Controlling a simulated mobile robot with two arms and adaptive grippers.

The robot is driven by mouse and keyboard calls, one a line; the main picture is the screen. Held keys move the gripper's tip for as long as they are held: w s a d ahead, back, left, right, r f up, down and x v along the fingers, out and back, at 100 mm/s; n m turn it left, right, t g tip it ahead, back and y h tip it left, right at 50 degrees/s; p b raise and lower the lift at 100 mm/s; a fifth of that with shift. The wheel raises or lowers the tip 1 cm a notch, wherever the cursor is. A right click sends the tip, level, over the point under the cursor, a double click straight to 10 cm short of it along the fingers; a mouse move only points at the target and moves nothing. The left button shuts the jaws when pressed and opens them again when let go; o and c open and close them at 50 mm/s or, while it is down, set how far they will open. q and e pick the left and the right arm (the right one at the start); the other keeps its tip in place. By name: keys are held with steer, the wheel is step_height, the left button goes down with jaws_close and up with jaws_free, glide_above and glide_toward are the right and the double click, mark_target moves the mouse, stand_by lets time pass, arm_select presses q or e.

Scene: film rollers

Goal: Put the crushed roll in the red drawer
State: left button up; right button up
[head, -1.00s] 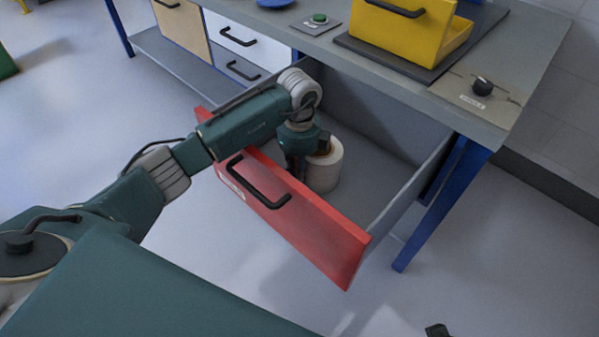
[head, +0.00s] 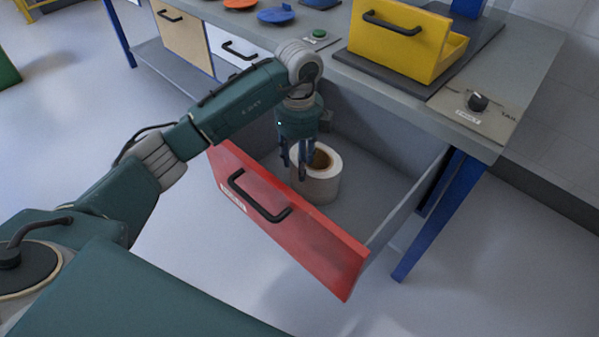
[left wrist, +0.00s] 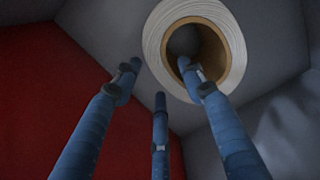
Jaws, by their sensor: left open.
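The roll (head: 322,184) is white with a brown cardboard core. It stands upright on the floor of the open red drawer (head: 290,228), behind the drawer's red front. My left gripper (head: 297,172) is open above the left side of the roll and hides part of it. In the left wrist view the roll (left wrist: 152,48) shows its end and round core hole, and the fingers of my left gripper (left wrist: 160,90) are spread, with nothing held between them. I cannot tell any crushed shape on the roll. My right gripper is not clearly in view.
The grey workbench (head: 380,92) stands above the drawer, with a yellow bin (head: 398,45) and a black knob (head: 477,101) on top. A beige drawer (head: 184,35) and a white drawer (head: 235,48) are at left. The drawer's right part is clear.

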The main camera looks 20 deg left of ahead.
arm_select(q)
steer(key=shift+r, duration=1.2)
arm_select(e)
steer(key=shift+s+f, duration=0.1)
steer(key=shift+f, duration=0.55)
